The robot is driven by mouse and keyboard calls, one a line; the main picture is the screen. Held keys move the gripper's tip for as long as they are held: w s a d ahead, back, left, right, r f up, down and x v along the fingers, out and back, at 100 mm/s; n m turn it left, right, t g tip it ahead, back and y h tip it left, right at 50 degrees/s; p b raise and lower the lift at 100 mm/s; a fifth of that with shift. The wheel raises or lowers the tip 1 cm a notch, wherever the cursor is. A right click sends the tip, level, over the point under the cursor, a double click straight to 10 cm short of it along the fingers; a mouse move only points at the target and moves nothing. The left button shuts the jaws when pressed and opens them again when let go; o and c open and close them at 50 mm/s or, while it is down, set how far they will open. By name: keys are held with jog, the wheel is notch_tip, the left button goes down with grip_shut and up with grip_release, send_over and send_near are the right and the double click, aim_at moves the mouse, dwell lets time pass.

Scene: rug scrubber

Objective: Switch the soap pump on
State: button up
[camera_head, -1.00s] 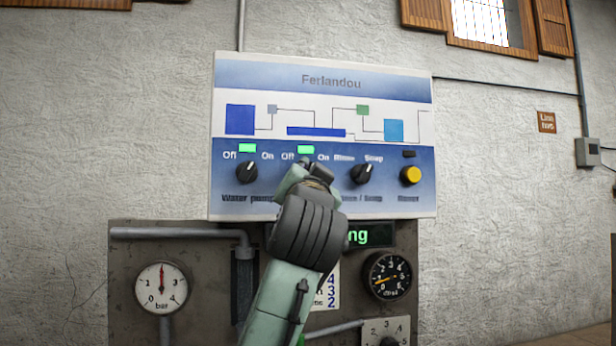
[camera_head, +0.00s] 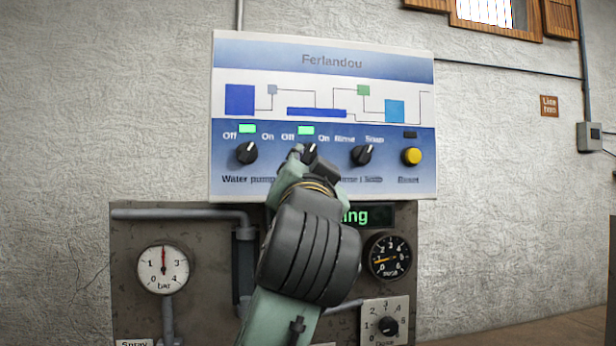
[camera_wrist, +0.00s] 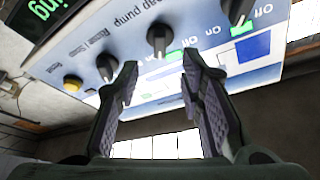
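The soap pump knob (camera_head: 311,153) is the black middle knob on the panel, under a lit green lamp (camera_head: 306,130) between Off and On. Its label is hidden by my arm in the head view; the wrist view partly shows "pump" by it. I cannot tell surely which way its pointer is turned. My gripper (camera_head: 318,166) is just below and in front of the knob. In the upside-down wrist view, my gripper (camera_wrist: 162,62) is open and empty, its fingertips apart, with the knob (camera_wrist: 158,38) beyond the gap, seemingly untouched.
The water pump knob (camera_head: 246,153) is to the left under another green lamp. The rinse/soap knob (camera_head: 361,154) and yellow reset button (camera_head: 411,156) are to the right. Pressure gauges (camera_head: 162,269) and a green display (camera_head: 368,215) are below the panel.

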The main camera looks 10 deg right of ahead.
jog(key=shift+v, duration=1.9)
jog(key=shift+s+f, duration=0.1)
jog(key=b+v, duration=0.3)
jog(key=v, duration=0.5)
jog(key=shift+s+f, duration=0.15)
jog(key=shift+s, duration=0.2)
